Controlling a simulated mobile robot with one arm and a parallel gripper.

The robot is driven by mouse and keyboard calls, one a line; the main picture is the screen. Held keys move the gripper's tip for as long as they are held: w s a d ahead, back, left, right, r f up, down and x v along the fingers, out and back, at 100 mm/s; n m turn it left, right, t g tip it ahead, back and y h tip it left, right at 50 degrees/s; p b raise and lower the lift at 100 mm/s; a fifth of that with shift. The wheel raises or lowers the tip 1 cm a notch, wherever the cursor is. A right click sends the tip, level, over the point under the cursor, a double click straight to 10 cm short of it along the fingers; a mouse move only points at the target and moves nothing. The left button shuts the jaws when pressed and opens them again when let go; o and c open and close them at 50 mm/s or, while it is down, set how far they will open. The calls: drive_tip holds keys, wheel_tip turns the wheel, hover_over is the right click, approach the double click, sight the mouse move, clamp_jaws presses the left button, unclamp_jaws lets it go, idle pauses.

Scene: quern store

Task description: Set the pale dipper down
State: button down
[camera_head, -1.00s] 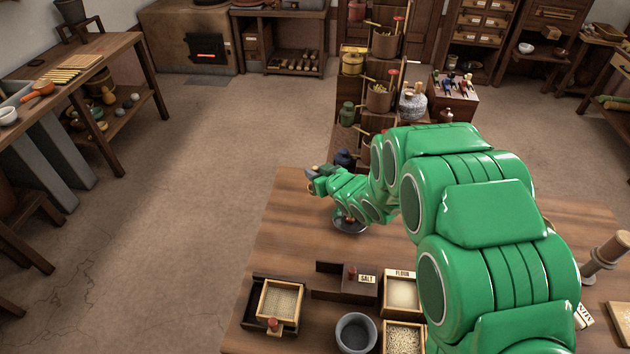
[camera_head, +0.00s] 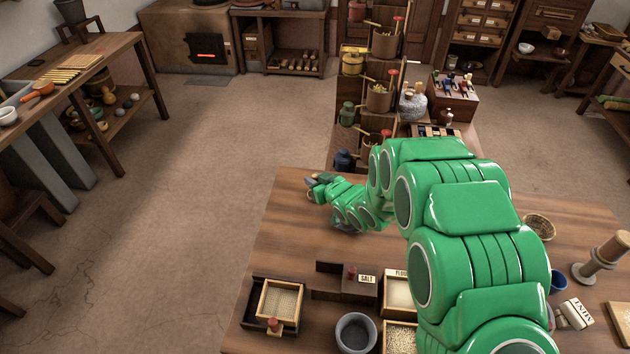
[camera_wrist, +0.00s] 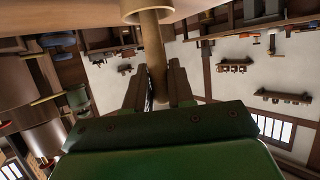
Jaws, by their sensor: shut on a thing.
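The pale dipper shows in the wrist view as a tan wooden handle (camera_wrist: 153,58) with a wider pale round end (camera_wrist: 146,10) cut off by the top edge. My gripper (camera_wrist: 156,82) is shut on the handle between its two dark fingers. In the head view, my gripper (camera_head: 316,188) reaches over the back left part of the wooden table (camera_head: 285,225). I cannot make out the dipper there, and I cannot tell whether it touches the table.
A dark round dish (camera_head: 345,229) is mostly hidden under my arm. Nearer stand a sieve box (camera_head: 279,301), a grey bowl (camera_head: 356,334), a salt box (camera_head: 343,282) and a flour box (camera_head: 398,294). A stepped shelf (camera_head: 348,90) with pots rises behind. The table's left strip is clear.

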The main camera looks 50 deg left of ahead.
drive_tip(key=shift+f, duration=0.1)
drive_tip(key=c, duration=1)
unclamp_jaws()
drive_tip(key=shift+d+r, duration=0.4)
drive_tip(key=shift+d, duration=0.2)
drive_tip(key=v, duration=1)
drive_tip(key=shift+d, duration=0.35)
